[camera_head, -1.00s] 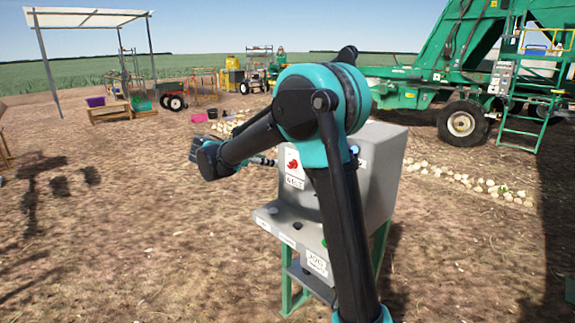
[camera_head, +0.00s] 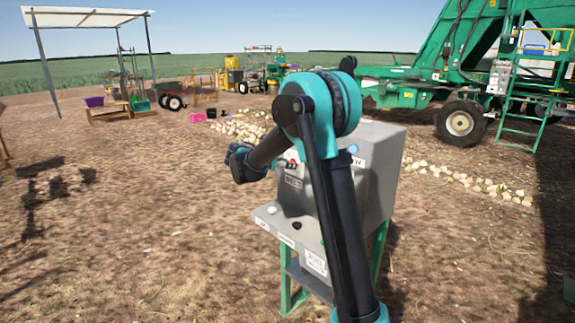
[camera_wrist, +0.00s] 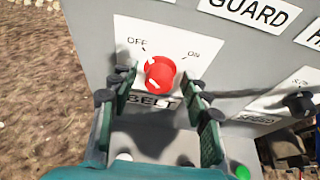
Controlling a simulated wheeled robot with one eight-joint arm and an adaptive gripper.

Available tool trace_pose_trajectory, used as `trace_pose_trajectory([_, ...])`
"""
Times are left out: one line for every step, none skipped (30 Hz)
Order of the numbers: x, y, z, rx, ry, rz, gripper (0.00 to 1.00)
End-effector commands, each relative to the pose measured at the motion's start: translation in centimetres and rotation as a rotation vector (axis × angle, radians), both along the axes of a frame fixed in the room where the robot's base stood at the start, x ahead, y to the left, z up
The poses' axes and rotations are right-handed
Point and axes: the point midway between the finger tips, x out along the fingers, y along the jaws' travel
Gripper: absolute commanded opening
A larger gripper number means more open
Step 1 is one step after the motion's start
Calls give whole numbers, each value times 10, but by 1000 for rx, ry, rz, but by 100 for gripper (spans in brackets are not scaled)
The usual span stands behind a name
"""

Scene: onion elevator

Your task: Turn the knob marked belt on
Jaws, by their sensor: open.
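The belt knob (camera_wrist: 160,74) is red and round, on a white plate marked OFF at upper left and ON at upper right, above the BELT label (camera_wrist: 150,101). A small white mark shows at its upper left, towards OFF, and a pale mark lower down; its exact setting is hard to tell. My gripper (camera_wrist: 158,82) is open, with one dark green finger on each side of the knob. I see gaps beside the knob, not a grip. In the head view the grey control box (camera_head: 378,175) is partly hidden by my arm, and the knob area is mostly covered.
A GUARD label (camera_wrist: 250,10) and a smaller black knob (camera_wrist: 298,103) lie to the right. A green button (camera_wrist: 242,172) shows below on the box's lower ledge. Green machinery (camera_head: 440,70) stands behind at right; open dirt lies left of the box.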

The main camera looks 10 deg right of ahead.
Motion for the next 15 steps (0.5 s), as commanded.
trace_pose_trajectory([0, 0, 0, 0, 0, 0, 47])
trace_pose_trajectory([0, 0, 0, 0, 0, 0, 47])
trace_pose_trajectory([0, 0, 0, 0, 0, 0, 46])
trace_pose_trajectory([0, 0, 0, 0, 0, 0, 42])
trace_pose_trajectory([0, 0, 0, 0, 0, 0, 39])
trace_pose_trajectory([0, 0, 0, 0, 0, 0, 34])
trace_pose_trajectory([0, 0, 0, 0, 0, 0, 30])
trace_pose_trajectory([0, 0, 0, 0, 0, 0, 26])
trace_pose_trajectory([0, 0, 0, 0, 0, 0, 21])
trace_pose_trajectory([0, 0, 0, 0, 0, 0, 18])
trace_pose_trajectory([0, 0, 0, 0, 0, 0, 14])
trace_pose_trajectory([0, 0, 0, 0, 0, 0, 9])
trace_pose_trajectory([0, 0, 0, 0, 0, 0, 5])
trace_pose_trajectory([0, 0, 0, 0, 0, 0, 2])
trace_pose_trajectory([0, 0, 0, 0, 0, 0, 0])
